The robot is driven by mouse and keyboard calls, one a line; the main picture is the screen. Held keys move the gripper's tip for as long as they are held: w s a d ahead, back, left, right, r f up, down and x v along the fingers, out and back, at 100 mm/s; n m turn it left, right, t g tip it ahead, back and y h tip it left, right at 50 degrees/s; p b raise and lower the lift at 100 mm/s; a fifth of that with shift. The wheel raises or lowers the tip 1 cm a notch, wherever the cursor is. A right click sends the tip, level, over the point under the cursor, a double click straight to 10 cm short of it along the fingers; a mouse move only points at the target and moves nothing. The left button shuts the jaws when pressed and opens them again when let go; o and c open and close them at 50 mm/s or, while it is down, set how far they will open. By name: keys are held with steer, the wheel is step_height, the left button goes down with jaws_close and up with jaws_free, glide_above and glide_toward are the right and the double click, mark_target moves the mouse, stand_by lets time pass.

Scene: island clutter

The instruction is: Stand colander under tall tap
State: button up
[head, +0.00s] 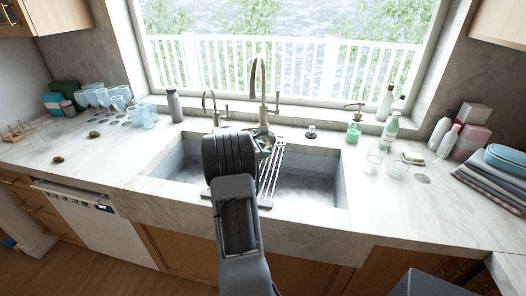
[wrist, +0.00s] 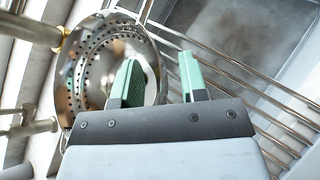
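The colander (wrist: 88,70) is shiny perforated metal. In the wrist view it lies at the upper left, beside and partly over the rack bars; in the head view my arm hides most of it. My gripper (wrist: 158,72) has two green-padded fingers, spread apart. The left finger overlaps the colander's bowl and the right one is outside its rim, over the rack; contact with the rim cannot be told. The tall tap (head: 257,80) stands behind the sink, its arched spout just above and behind my gripper. Metal tap parts (wrist: 30,28) show left of the colander in the wrist view.
A bar rack (head: 271,175) spans the sink (head: 313,190). A shorter tap (head: 208,98) and a grey bottle (head: 174,105) stand to the left, a green soap bottle (head: 353,133) to the right. Glasses (head: 374,160) and folded cloths (head: 488,185) crowd the right counter.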

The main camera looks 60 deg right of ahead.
steer(key=b+v, duration=0.1)
steer(key=v, duration=1.2)
steer(key=shift+a+b, duration=0.2)
steer(key=shift+b, duration=0.1)
steer(key=shift+w+r, duration=0.1)
steer(key=a+f+m+y, duration=0.1)
steer(key=a+f+m, duration=0.1)
steer(key=a, duration=0.1)
steer(key=s+a+f+m+t+y, duration=0.1)
steer(key=a+f+m+y, duration=0.1)
steer(key=a, duration=0.2)
steer(key=a+f+m+y, duration=0.1)
steer(key=a+f+m, duration=0.1)
steer(key=a+m, duration=0.1)
steer(key=shift+s+a+f+t+y, duration=0.25)
steer(key=shift+s+f+t+y, duration=0.05)
steer(key=shift+f+t, duration=0.1)
steer(key=s+a+r+m+t+y, duration=0.1)
steer(key=s+a+t+y, duration=0.2)
steer(key=a, duration=1.2)
steer(key=s+a+r+m+t+y, duration=0.1)
steer(key=s+a+r+t+y, duration=0.1)
steer(key=a, duration=1.4)
steer(key=shift+s+r+m+t+y, duration=0.35)
steer(key=shift+s+t+y, duration=0.3)
steer(key=shift+t, duration=0.25)
